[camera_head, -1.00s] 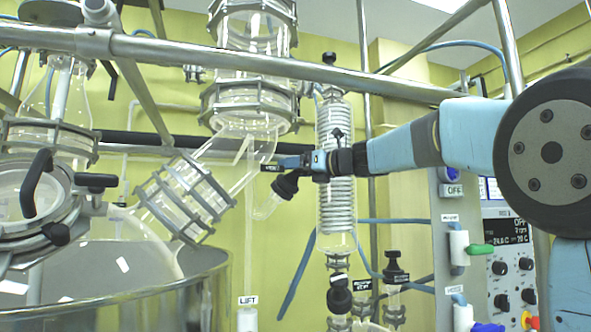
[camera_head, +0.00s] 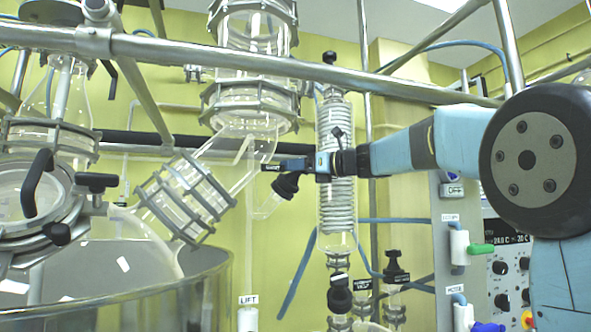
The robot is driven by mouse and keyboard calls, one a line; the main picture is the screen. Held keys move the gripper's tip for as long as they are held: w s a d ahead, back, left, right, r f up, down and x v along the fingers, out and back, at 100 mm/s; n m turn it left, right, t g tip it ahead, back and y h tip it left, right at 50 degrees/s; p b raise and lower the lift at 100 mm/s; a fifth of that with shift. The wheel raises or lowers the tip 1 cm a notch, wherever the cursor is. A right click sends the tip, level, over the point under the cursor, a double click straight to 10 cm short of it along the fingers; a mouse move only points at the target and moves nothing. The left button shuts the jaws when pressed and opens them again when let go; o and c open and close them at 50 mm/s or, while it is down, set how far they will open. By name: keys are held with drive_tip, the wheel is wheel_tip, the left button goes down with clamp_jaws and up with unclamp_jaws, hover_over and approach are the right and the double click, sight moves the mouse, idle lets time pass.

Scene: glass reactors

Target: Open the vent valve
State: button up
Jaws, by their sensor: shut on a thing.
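A black knob (camera_head: 285,186) sits on the end of a slanted glass side arm (camera_head: 264,205) below the large glass column. This appears to be the vent valve. A small dark label (camera_head: 270,168) next to it is too small to read. My gripper (camera_head: 292,164) reaches in from the right at the top of the knob, with its fingers pointing left. It is shut on the knob, though the contact is small and partly hidden. I cannot tell how far the knob is turned.
A coiled glass condenser (camera_head: 337,205) stands just behind my wrist. A horizontal steel rail (camera_head: 250,62) crosses above my arm. The wide glass column (camera_head: 256,75) is up and left, and a metal vessel (camera_head: 190,295) is lower left. A control panel (camera_head: 507,262) stands at right.

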drive_tip(key=shift+s+n+g+y, duration=0.15)
drive_tip(key=shift+n+g+y, duration=0.55)
drive_tip(key=shift+n+g, duration=1.5)
drive_tip(key=shift+n, duration=0.5)
drive_tip(key=o, duration=1)
drive_tip(key=shift+a, duration=0.1)
drive_tip(key=shift+c, duration=0.2)
drive_tip(key=v, duration=1.3)
drive_tip(key=shift+s+d, duration=0.3)
drive_tip(key=shift+d, duration=0.05)
drive_tip(key=shift+f, duration=0.2)
